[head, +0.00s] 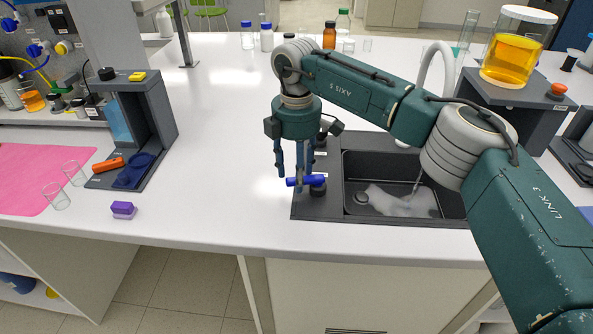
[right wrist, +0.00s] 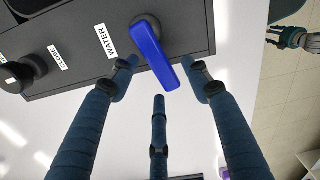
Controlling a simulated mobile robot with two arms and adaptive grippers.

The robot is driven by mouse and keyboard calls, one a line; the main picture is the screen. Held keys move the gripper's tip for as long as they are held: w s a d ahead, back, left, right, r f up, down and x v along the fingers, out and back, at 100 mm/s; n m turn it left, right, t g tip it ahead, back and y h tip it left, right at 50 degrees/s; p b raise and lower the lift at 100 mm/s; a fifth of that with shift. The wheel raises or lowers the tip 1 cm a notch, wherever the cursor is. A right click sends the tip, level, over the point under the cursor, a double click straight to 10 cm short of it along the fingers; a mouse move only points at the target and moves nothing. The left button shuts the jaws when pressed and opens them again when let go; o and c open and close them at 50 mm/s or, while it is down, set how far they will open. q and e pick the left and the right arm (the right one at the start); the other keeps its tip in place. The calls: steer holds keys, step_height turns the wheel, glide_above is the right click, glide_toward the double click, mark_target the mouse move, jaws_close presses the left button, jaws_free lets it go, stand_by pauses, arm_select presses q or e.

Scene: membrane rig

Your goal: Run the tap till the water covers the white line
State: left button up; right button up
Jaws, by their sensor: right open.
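The black sink (head: 350,170) is set in the white bench, and a thin stream of water (head: 417,183) falls into it. Pale, rippled water (head: 385,203) lies over part of the sink floor. I cannot make out a white line. The blue tap lever (head: 312,180) is on the sink's left ledge; the right wrist view shows the lever (right wrist: 155,52) by a "WATER" label. My right gripper (head: 297,178) is open, its fingers (right wrist: 160,85) spread around the lever's end; contact is unclear. A small hand at the right wrist view's upper right appears to be my left gripper (right wrist: 281,37).
The white spout (head: 436,62) rises behind my right arm. A beaker of orange liquid (head: 512,62) stands on a grey stand at the right. A purple block (head: 123,209) and a dark stand (head: 152,110) are at the left.

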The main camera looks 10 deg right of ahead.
step_height(320, 180, up, 12)
stand_by(0.5)
steer(key=shift+c, duration=0.5)
